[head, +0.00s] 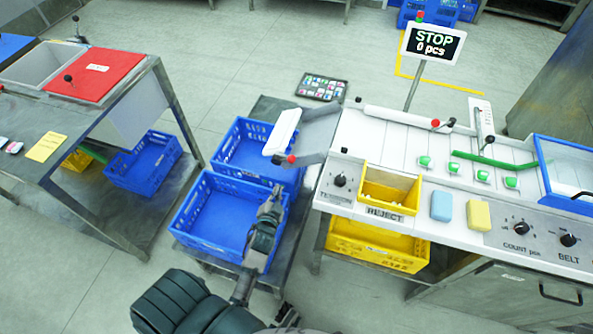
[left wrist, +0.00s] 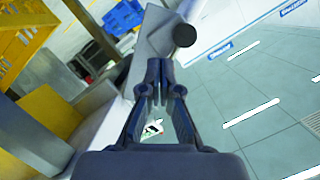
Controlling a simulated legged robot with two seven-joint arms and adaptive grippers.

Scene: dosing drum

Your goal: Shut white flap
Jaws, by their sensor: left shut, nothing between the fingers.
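The white flap (head: 283,132) is a pale panel at the left end of the grey chute on the white machine. It sits tilted above the blue crates. A red knob (head: 292,159) is near its lower end. My left gripper (head: 273,194) is below the flap and knob, over the front blue crate, apart from both in the head view. In the left wrist view the left gripper's fingers (left wrist: 156,72) are together with nothing between them. A dark round knob (left wrist: 184,35) and a pale panel lie just beyond the fingertips. My right gripper is not in view.
The front blue crate (head: 180,234) and rear blue crate (head: 222,152) stand on a low bench beside the machine. A yellow reject bin (head: 389,197) is to the right. A steel table with a red lid (head: 95,76) stands left, with open floor between.

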